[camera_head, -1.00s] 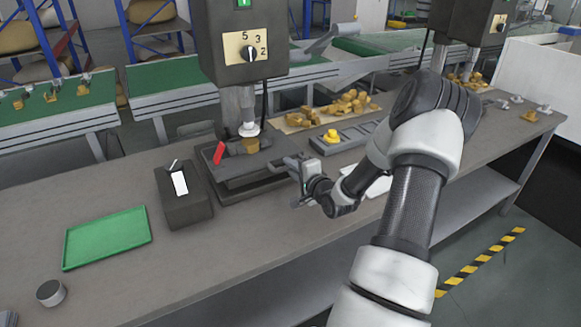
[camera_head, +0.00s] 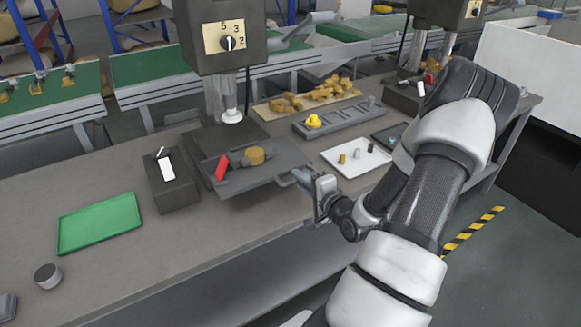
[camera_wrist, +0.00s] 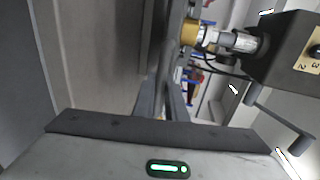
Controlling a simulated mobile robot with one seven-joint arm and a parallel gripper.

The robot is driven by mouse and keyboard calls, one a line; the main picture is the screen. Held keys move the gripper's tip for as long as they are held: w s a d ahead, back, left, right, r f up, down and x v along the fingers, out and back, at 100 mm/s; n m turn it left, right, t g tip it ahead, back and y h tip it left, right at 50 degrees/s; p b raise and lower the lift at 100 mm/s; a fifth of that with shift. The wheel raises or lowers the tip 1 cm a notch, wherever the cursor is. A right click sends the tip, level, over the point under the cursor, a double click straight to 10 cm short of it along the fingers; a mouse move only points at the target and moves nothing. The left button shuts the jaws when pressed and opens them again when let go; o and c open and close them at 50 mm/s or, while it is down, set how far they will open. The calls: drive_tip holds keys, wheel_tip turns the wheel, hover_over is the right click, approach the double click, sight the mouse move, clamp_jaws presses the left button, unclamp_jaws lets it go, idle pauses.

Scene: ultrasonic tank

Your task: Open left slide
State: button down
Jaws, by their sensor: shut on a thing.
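The left slide (camera_head: 270,170) is a dark grey plate under the left machine (camera_head: 218,45). It sticks out toward the front of the bench, clear of the machine's silver horn (camera_head: 232,115). A round golden part (camera_head: 255,155) sits in its fixture, and a red lever (camera_head: 221,167) stands at its left. My gripper (camera_head: 302,180) is at the slide's front right corner, shut on its handle; the handle itself is mostly hidden. In the wrist view my fingers (camera_wrist: 163,100) close around a grey bar, with the golden part (camera_wrist: 189,32) beyond.
A dark box with a white switch (camera_head: 167,170) stands left of the slide. A white tray with small parts (camera_head: 340,160) and a slotted rack (camera_head: 355,118) are on the right.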

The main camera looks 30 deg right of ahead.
drive_tip(key=v, duration=0.2)
drive_tip(key=shift+s+f, duration=0.2)
drive_tip(key=shift+s, duration=0.2)
drive_tip(key=c, duration=1.8)
unclamp_jaws()
drive_tip(key=p+v, duration=0.1)
drive_tip(key=v, duration=1.6)
drive_tip(key=shift+s, duration=0.15)
